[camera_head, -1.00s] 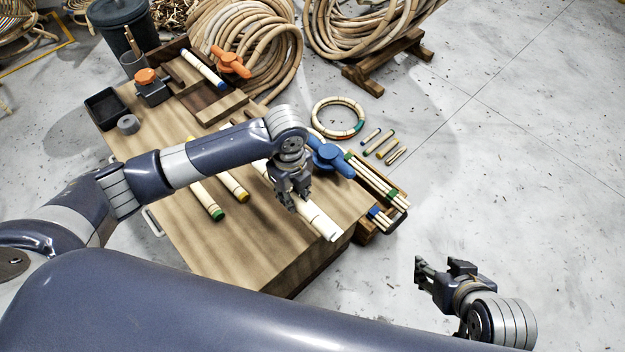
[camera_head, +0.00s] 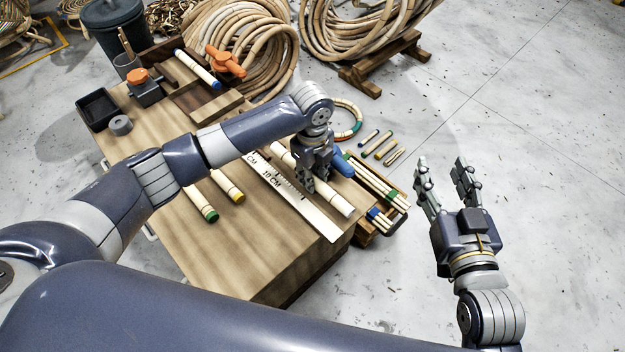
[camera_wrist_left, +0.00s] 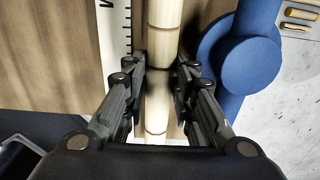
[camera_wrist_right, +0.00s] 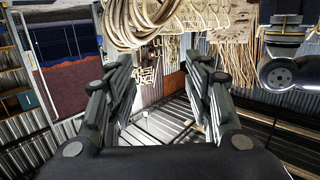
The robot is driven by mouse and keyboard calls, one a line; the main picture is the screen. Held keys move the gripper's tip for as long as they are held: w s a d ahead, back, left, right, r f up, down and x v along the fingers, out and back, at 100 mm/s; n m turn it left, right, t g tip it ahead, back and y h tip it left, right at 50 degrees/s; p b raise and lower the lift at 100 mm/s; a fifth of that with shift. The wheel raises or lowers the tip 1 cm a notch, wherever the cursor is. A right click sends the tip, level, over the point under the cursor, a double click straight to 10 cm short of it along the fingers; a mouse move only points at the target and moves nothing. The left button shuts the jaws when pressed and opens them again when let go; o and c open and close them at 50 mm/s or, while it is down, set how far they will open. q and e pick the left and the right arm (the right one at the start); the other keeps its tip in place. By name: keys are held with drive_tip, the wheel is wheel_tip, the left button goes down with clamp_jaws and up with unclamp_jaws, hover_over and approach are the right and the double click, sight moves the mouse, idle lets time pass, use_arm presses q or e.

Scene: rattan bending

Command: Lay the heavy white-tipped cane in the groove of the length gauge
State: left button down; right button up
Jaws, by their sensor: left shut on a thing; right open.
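The pale, white-tipped cane (camera_head: 338,202) is in my left gripper (camera_head: 314,188), which is shut on it near its middle. The left wrist view also shows the cane (camera_wrist_left: 164,28) running between the fingers. The length gauge (camera_head: 318,221) is a white strip with black centimetre marks, lying along the table to the left of the cane. Its scale edge shows in the left wrist view (camera_wrist_left: 114,25). The cane runs roughly parallel to the gauge; its height above the gauge and the groove are unclear. My right gripper (camera_head: 442,165) is open and empty over the floor, right of the table.
A blue clamp (camera_wrist_left: 238,65) stands close to the right of the cane. Green- and yellow-tipped canes (camera_head: 238,196) lie left of the gauge. A wooden box of canes (camera_head: 392,195) is at the table's right side. The table's front left (camera_head: 240,255) is clear.

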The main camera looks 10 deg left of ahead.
use_arm(q)
drive_tip(key=shift+f, duration=0.95)
use_arm(e)
drive_tip(key=r, duration=0.1)
drive_tip(key=r+t, duration=0.2)
drive_tip(key=r, duration=0.1)
drive_tip(key=shift+w+a+r+y, duration=0.1)
drive_tip(key=shift+w+a+y, duration=0.1)
drive_tip(key=shift+a+y, duration=0.2)
use_arm(q)
drive_tip(key=c, duration=1.3)
unclamp_jaws()
drive_tip(key=shift+f, duration=0.1)
drive_tip(key=shift+b, duration=0.3)
